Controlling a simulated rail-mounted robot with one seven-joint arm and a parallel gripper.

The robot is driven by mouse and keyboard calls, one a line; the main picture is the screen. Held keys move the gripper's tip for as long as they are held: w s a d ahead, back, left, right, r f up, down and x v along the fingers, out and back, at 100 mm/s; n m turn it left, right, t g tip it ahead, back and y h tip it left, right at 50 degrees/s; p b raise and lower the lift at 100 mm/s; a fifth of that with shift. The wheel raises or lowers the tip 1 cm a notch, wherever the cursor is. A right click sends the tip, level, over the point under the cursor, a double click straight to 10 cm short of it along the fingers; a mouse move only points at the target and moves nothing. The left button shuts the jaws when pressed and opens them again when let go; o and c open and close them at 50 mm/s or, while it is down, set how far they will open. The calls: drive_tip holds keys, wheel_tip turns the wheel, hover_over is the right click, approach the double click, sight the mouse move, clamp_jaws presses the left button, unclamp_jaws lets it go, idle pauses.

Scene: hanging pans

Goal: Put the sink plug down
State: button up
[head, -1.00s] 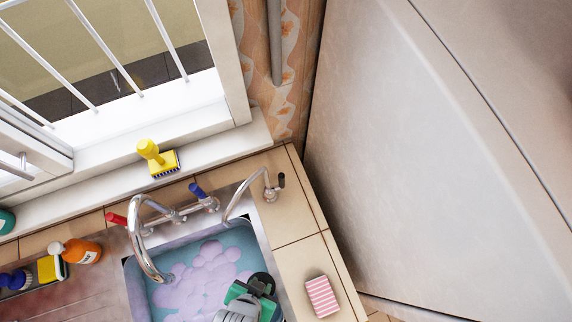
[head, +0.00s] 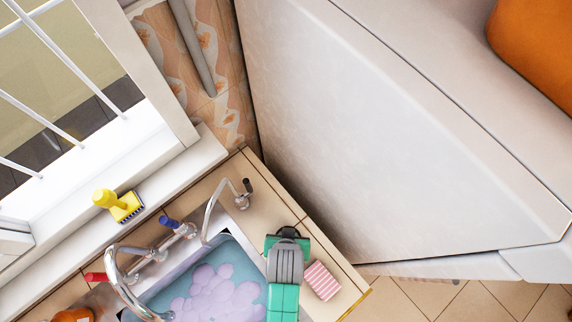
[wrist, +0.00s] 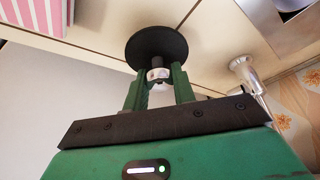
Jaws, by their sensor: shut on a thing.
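The sink plug is a black disc with a pale metal stem; it shows clearly in the wrist view (wrist: 157,46). My gripper (wrist: 158,76) is shut on the stem, with a green finger on each side and the disc beyond the fingertips. In the head view my gripper (head: 287,238) is over the tiled counter (head: 262,205) just right of the sink, and only a dark bit of the plug shows by the fingers. I cannot tell whether the disc touches the counter. The sink (head: 238,262) holds water and pinkish foam.
A pink striped block (head: 321,281) lies on the counter just right of my gripper. A curved tap (head: 215,215) stands to the left. A large pale cabinet or appliance (head: 390,150) rises behind the counter. A yellow brush (head: 118,205) stands on the windowsill.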

drive_tip(key=shift+f, duration=1.65)
drive_tip(key=shift+f, duration=0.1)
drive_tip(key=o, duration=1)
drive_tip(key=p+v, duration=0.1)
drive_tip(key=v, duration=1.1)
drive_tip(key=shift+a, duration=0.1)
